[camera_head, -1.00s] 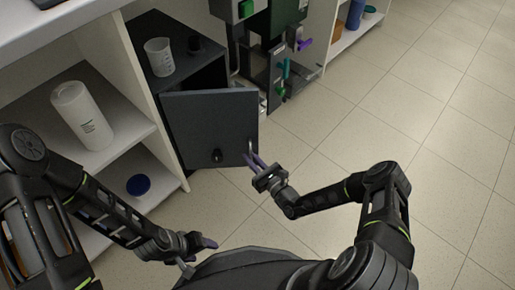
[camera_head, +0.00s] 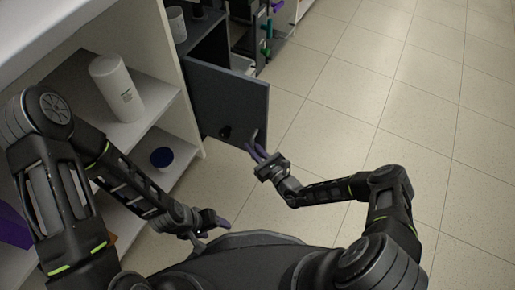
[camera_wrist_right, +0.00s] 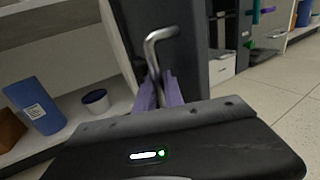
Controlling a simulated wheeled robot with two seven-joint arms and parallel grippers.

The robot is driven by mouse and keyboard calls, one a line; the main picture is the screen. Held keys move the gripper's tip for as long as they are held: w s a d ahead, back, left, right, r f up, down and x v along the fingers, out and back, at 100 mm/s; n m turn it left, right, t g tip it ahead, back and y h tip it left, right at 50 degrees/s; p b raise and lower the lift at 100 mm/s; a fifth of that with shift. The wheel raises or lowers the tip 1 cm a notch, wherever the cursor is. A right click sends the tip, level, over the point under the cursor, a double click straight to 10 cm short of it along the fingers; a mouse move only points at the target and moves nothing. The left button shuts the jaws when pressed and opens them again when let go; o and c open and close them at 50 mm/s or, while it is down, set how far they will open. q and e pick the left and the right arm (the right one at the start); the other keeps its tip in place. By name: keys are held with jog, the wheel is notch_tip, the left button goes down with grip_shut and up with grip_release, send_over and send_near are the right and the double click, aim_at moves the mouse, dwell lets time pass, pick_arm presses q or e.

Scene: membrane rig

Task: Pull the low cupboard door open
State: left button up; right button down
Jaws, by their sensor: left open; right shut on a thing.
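The low cupboard's dark grey door (camera_head: 230,103) stands open, swung out from the dark cupboard (camera_head: 204,38). Its metal handle (camera_wrist_right: 158,42) is bent and sits near the door's free edge. My right gripper (camera_head: 257,153) is shut on the handle; its purple fingers (camera_wrist_right: 160,92) close around the bar in the right wrist view. My left gripper (camera_head: 217,222) is open and empty, low in the head view, apart from the door. Part of the cupboard's inside is hidden behind the door.
A pale beaker (camera_head: 177,24) stands on the cupboard. The tiled floor (camera_head: 370,100) at the right is clear.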

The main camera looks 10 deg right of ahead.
jog(key=shift+s+a+h, duration=0.15)
jog(key=shift+a+h, duration=0.05)
jog(key=shift+h, duration=0.1)
jog(key=c, duration=1.5)
grip_release()
jog(key=shift+o, duration=0.2)
jog(key=p+v, duration=0.2)
jog(key=v, duration=0.6)
